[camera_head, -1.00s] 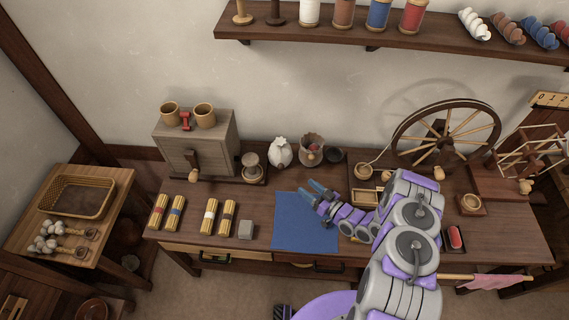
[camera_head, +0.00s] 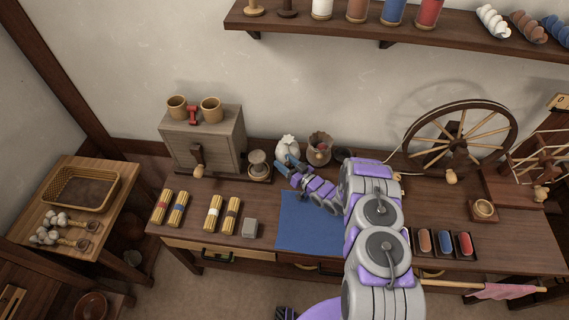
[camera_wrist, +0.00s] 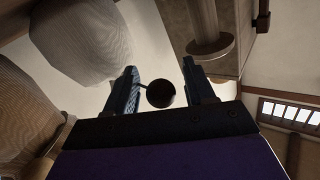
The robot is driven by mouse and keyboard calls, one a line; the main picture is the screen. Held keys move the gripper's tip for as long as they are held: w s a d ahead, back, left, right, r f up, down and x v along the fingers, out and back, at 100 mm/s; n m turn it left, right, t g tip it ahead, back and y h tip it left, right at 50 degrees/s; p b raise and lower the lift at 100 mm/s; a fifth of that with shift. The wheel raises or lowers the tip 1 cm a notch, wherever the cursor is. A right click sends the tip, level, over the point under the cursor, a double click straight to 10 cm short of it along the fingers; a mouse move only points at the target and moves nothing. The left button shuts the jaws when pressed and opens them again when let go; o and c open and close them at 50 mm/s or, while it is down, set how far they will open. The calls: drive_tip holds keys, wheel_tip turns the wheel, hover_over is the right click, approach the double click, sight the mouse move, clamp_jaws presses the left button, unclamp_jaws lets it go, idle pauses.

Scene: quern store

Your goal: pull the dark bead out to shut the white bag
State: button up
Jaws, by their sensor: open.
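The white bag (camera_head: 288,144) stands at the back of the bench, partly hidden by my gripper. In the wrist view a pale, finely ribbed bag (camera_wrist: 82,42) fills the upper left. The dark round bead (camera_wrist: 160,94) shows between my two fingers, with a short dark cord at its left side. My gripper (camera_wrist: 160,88) is open, and a gap shows between the bead and the right finger. In the head view my gripper (camera_head: 286,165) is just in front of the white bag; the bead cannot be made out there.
A brown open bag (camera_head: 319,148) stands right of the white bag. A wooden stand with a knob (camera_head: 258,166) and a grey cabinet (camera_head: 203,140) are to the left. A blue mat (camera_head: 305,222) lies in front, clear apart from my arm over it.

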drive_tip(key=shift+w+a, duration=0.2)
drive_tip(key=shift+a, duration=0.05)
drive_tip(key=shift+c, duration=0.4)
clamp_jaws()
